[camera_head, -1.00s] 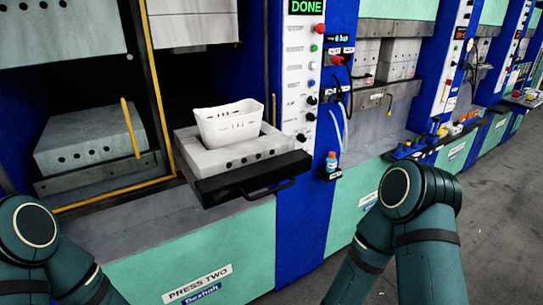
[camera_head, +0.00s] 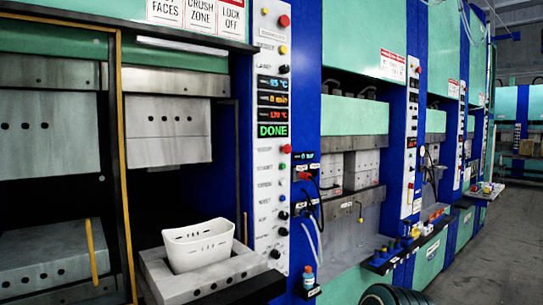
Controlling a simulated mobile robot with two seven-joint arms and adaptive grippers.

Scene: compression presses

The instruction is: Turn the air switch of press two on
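Press two stands at the left, with a white slotted bin (camera_head: 198,244) on its pulled-out grey lower platen (camera_head: 215,275). Beside it is a tall white control panel (camera_head: 268,165) with displays, one reading DONE in green (camera_head: 272,130), and a column of coloured knobs and buttons. On the blue column right of the panel is a small unit with a red knob (camera_head: 304,176), a little display and black hoses. The labels are too small to read, so I cannot tell which control is the air switch. Neither of my grippers shows.
Grey floor (camera_head: 480,260) is open at the right.

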